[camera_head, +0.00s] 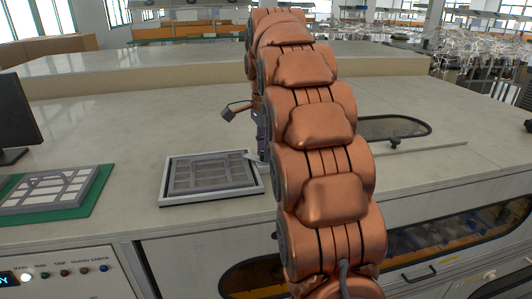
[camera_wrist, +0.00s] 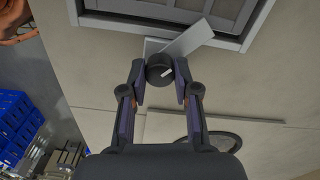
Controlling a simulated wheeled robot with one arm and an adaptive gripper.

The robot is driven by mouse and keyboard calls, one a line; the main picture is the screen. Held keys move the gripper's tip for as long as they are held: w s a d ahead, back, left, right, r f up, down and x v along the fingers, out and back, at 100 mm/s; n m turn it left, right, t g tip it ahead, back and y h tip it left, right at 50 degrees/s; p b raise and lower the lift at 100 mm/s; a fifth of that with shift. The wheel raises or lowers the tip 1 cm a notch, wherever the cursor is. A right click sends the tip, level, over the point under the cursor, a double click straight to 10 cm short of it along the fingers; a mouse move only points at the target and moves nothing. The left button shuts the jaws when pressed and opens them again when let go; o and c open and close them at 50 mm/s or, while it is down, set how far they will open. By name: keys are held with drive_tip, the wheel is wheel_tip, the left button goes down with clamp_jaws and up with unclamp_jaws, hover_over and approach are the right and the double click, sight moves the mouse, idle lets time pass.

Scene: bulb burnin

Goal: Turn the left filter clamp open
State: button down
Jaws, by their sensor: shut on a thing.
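A filter clamp shows in the wrist view as a round black knob (camera_wrist: 157,66) with a pale mark and a flat grey bar (camera_wrist: 189,39). The bar points up and right, slanting across the rim of the framed filter (camera_wrist: 118,7). My gripper (camera_wrist: 160,76) is shut on the knob, one finger on each side. In the head view the framed filter (camera_head: 166,186) lies on the counter left of my arm. The grey bar (camera_head: 252,156) shows at its right side. My arm hides the knob and most of my gripper there.
A grey grid panel (camera_head: 48,190) lies on a green mat (camera_head: 95,195) at left. A dark monitor (camera_head: 17,112) stands behind it. A dark oval opening (camera_head: 393,128) and a thin strip (camera_head: 425,147) are at right. Blue crates (camera_wrist: 17,118) stand on the floor.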

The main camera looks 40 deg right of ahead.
drive_tip(key=m, duration=0.5)
drive_tip(key=shift+m+b, duration=0.3)
drive_tip(key=shift+b, duration=0.05)
drive_tip(key=shift+m, duration=2.2)
drive_tip(key=c, duration=0.9)
unclamp_jaws()
drive_tip(key=shift+o, duration=0.2)
